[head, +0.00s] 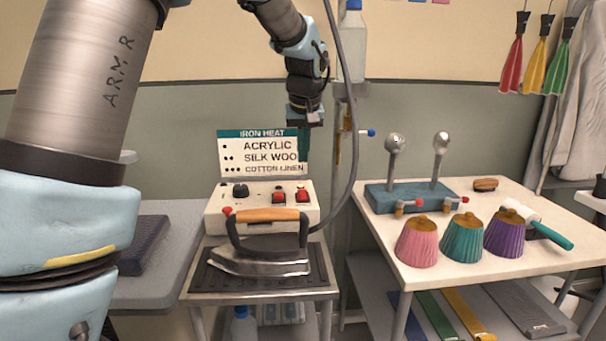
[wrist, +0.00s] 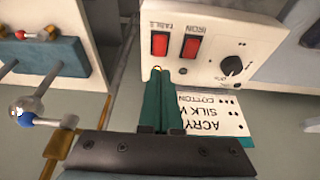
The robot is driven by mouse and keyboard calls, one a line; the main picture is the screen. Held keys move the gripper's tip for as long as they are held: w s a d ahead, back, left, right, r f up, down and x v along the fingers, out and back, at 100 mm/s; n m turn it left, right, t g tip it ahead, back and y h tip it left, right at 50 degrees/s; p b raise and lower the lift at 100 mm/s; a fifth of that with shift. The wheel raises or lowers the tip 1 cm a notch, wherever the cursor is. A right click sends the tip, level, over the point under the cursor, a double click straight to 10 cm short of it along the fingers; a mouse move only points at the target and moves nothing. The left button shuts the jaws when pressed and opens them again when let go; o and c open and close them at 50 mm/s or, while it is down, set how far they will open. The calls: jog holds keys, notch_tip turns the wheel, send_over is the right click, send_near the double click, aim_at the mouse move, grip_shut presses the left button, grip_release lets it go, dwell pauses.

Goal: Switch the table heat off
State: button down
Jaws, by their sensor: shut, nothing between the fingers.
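The heat control box (head: 262,214) stands behind the iron. Two red rocker switches sit on its front. In the wrist view, where the lettering is upside down, the left one is the TABLE switch (wrist: 160,44) and the right one is the IRON switch (wrist: 191,47). In the head view the TABLE switch (head: 302,195) is on the right, beside the IRON switch (head: 279,197). I cannot tell which way either is rocked. My gripper (head: 304,158) points down above the box's right end, shut and empty. In the wrist view its teal fingertips (wrist: 158,72) lie just short of the TABLE switch, apart from it.
A black knob (wrist: 231,66) is on the same box. An iron (head: 265,240) with an orange handle rests on the dark pad in front. The IRON HEAT sign (head: 262,153) stands behind the box. A pole and hose (head: 352,150) rise close right of my gripper.

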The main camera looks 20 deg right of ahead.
jog(key=shift+v, duration=1.65)
jog(key=shift+b, duration=0.3)
jog(key=b, duration=0.2)
jog(key=w+b, duration=0.1)
jog(key=b, duration=0.2)
jog(key=shift+w+d+r+b, duration=0.1)
jog(key=shift+d+r+b, duration=0.1)
jog(key=shift+d+b, duration=0.15)
jog(key=p, duration=0.2)
send_near(302, 191)
jog(key=x, duration=0.5)
jog(key=shift+f+p, duration=0.3)
jog(key=shift+f, duration=0.45)
jog(key=shift+w+d+f, duration=0.1)
